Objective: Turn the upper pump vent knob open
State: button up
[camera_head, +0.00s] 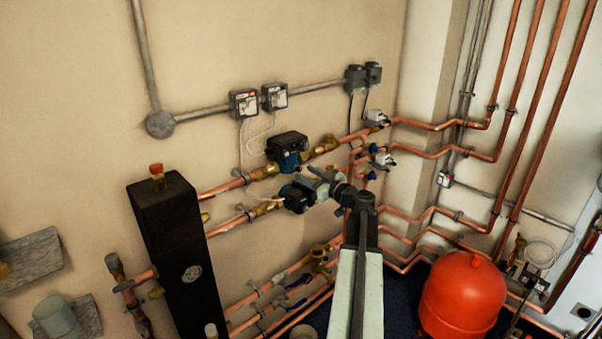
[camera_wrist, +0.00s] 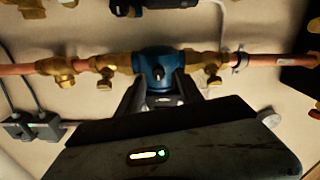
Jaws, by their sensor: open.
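The upper pump (camera_head: 289,146) has a blue body with a black box on it and sits on the upper copper pipe in the head view. In the wrist view, which looks upside down, a blue pump body (camera_wrist: 150,60) fills the middle. A small dark vent knob (camera_wrist: 158,73) shows on its face. My gripper (camera_wrist: 161,86) is open, its two dark fingers apart near the knob. I cannot tell whether they touch it. In the head view my gripper (camera_head: 316,186) reaches in front of the lower pump (camera_head: 297,198), partly hiding it.
In the wrist view a dark housing (camera_wrist: 110,145) with lit yellow and green marks fills the bottom. Brass valves (camera_wrist: 104,72) flank the pump body. A tall black unit (camera_head: 170,240) stands left. A red tank (camera_head: 462,300) stands at lower right, near copper pipes (camera_head: 512,110).

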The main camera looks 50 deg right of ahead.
aim_at(300, 170)
jog(key=w, duration=0.3)
jog(key=shift+w+d, duration=0.1)
jog(key=shift+d, duration=0.15)
